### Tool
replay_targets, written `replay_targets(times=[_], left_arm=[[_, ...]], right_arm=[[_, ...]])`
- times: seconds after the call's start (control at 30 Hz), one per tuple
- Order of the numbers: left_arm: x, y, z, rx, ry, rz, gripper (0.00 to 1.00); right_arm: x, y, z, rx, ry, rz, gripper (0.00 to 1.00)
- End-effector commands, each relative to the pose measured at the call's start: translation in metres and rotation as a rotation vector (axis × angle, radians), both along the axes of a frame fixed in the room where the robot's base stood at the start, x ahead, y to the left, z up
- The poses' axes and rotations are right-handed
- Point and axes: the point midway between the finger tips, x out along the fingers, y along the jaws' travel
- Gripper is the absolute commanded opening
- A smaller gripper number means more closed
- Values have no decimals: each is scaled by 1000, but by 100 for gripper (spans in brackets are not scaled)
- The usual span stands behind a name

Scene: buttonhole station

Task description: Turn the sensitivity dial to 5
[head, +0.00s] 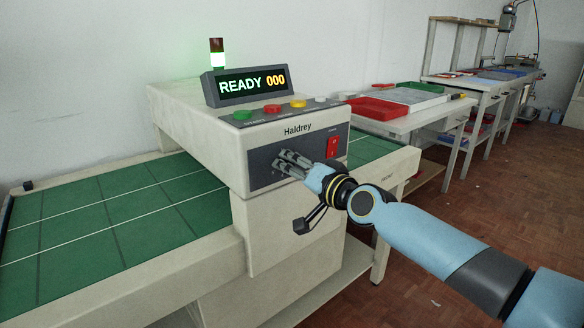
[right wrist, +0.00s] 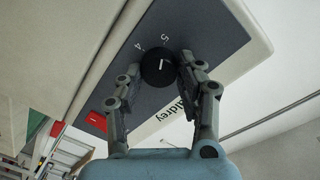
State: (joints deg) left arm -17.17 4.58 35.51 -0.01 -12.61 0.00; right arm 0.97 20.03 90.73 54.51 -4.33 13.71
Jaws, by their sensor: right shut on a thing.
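The sensitivity dial (right wrist: 158,67) is a round black knob with a short white mark, on the dark front panel (right wrist: 220,35) of the grey-white Haldrey machine. In the right wrist view the numerals 4 and 5 show beside it, and the mark points roughly toward the 5. Other numerals are hidden. My right gripper (head: 281,159) is at the panel, left of the red switch, its fingers on either side of the dial and shut on it. It covers the dial in the head view. My left gripper is not in view.
The red power switch (head: 333,147) is close to the right of my gripper. Coloured buttons, including a green one (head: 243,115), line the top edge below a display (head: 247,85) reading READY 000. A green-topped table (head: 100,215) extends left. Tables with trays stand behind right.

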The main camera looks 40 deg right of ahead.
Motion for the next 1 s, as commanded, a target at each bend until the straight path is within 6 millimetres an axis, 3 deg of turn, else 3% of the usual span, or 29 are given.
replay_targets(times=[0.53, 0.57, 0.7, 1.0], left_arm=[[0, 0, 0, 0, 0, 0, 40], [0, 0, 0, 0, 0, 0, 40], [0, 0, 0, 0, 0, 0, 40], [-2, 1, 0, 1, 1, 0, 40]], right_arm=[[0, 0, -1, 25, 3, 0, 4], [0, 0, -1, 25, 3, 0, 40], [0, 0, 0, 24, 2, 0, 59], [0, 0, 0, 13, 1, 0, 60]])
